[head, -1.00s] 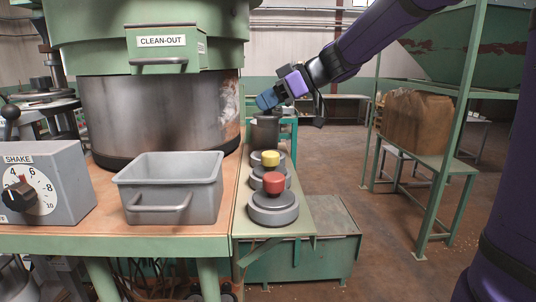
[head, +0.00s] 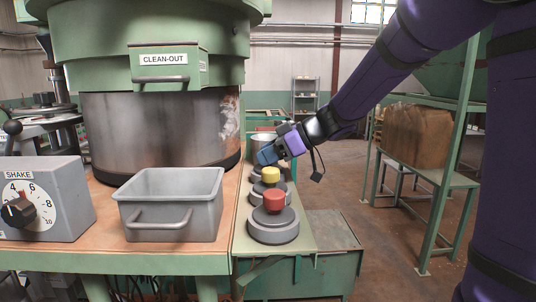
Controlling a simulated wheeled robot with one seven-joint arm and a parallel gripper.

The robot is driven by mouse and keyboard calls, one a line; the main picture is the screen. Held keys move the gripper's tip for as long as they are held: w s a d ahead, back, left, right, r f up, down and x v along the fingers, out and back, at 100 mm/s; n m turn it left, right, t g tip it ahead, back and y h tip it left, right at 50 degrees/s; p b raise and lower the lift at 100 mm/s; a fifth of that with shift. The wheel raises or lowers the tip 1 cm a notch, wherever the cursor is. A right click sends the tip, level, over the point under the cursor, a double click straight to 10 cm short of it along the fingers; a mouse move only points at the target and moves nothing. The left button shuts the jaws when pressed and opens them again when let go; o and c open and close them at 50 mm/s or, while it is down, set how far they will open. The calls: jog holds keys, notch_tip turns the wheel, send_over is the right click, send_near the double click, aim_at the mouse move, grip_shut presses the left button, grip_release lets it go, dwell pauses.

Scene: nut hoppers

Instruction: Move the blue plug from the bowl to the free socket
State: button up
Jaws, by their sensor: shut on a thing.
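My gripper (head: 268,155) is at the end of the purple arm, above the far part of the green ledge. It is shut on the blue plug; the plug is small and hard to tell apart from the blue end of my gripper. Just below it is the farthest round grey socket (head: 256,171), partly hidden, with no plug seen on it. The middle socket (head: 257,194) holds a yellow plug (head: 270,174). The nearest socket (head: 273,231) holds a red plug (head: 274,200). The grey bowl (head: 260,139) stands behind my gripper, partly covered.
A grey bin (head: 172,222) and the shake control box (head: 42,208) stand on the bench left of the sockets. A large drum (head: 150,125) rises behind them. Open floor lies between.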

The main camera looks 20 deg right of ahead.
jog(key=o, duration=1)
jog(key=shift+f, duration=0.1)
jog(key=shift+o, duration=0.2)
jog(key=shift+s+d+r, duration=0.1)
jog(key=shift+d+r, duration=0.1)
jog(key=shift+r, duration=0.05)
jog(key=v, duration=1.1)
jog(key=s+f+m+h, duration=0.1)
jog(key=s+m+h, duration=0.2)
jog(key=s, duration=0.5)
jog(key=s+a+f+m+h, duration=0.1)
jog(key=s+m+h, duration=0.3)
jog(key=s, duration=0.4)
jog(key=s+a+f+m+h, duration=0.1)
jog(key=s+f+m+h, duration=0.2)
jog(key=s+m, duration=0.2)
jog(key=shift+s+f+g+h, duration=0.3)
jog(key=shift+s+g, duration=0.1)
jog(key=shift+s, duration=1.3)
